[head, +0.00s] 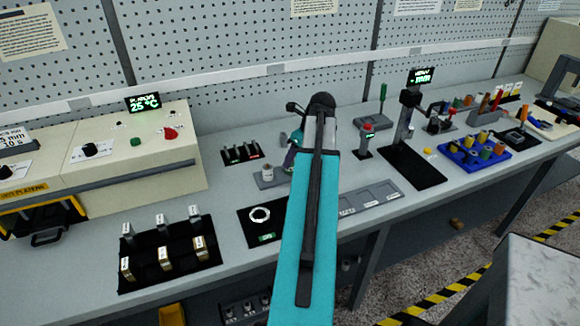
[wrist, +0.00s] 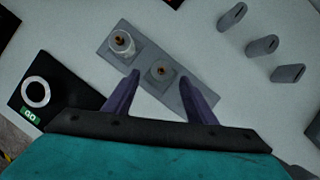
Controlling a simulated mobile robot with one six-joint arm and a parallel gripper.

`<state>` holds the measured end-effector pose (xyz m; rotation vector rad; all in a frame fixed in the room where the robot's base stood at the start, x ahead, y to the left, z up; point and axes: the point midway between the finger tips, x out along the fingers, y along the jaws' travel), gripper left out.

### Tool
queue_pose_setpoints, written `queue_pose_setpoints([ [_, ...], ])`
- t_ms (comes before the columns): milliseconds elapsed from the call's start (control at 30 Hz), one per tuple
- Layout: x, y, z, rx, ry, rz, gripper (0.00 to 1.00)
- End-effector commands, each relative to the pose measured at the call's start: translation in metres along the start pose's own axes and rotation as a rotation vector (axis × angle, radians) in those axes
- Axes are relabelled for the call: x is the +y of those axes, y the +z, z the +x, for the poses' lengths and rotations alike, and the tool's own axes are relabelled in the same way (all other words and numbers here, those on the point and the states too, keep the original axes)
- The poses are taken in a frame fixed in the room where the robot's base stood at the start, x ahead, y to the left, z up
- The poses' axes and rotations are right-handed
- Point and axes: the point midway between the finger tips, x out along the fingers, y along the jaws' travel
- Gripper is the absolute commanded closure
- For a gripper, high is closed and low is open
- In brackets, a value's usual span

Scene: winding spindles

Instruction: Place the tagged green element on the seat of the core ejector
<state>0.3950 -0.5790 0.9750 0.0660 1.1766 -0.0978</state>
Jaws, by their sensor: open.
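My gripper (wrist: 160,77) is open in the wrist view. In the head view the plate (head: 262,183) and the pale cylinder (head: 267,171) show left of my arm, which hides part of the plate. I cannot tell which part is the ejector seat. Green pieces are among those in the blue tray (head: 455,160); no tag is legible.
A black mat with a white ring (head: 260,214) and green label lies in front of the plate. A black rack of tagged blocks (head: 170,262) is at the front left. A grey compartment tray (head: 375,197) lies right of my arm. A black gauge stand (head: 410,125) stands further right.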

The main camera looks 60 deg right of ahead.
Motion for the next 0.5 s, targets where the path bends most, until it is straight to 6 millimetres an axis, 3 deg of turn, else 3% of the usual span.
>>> queue_pose_setpoints([
  [500, -0.001, 0.004, 0.041, 0.001, 0.001, -0.001, 0.49],
])
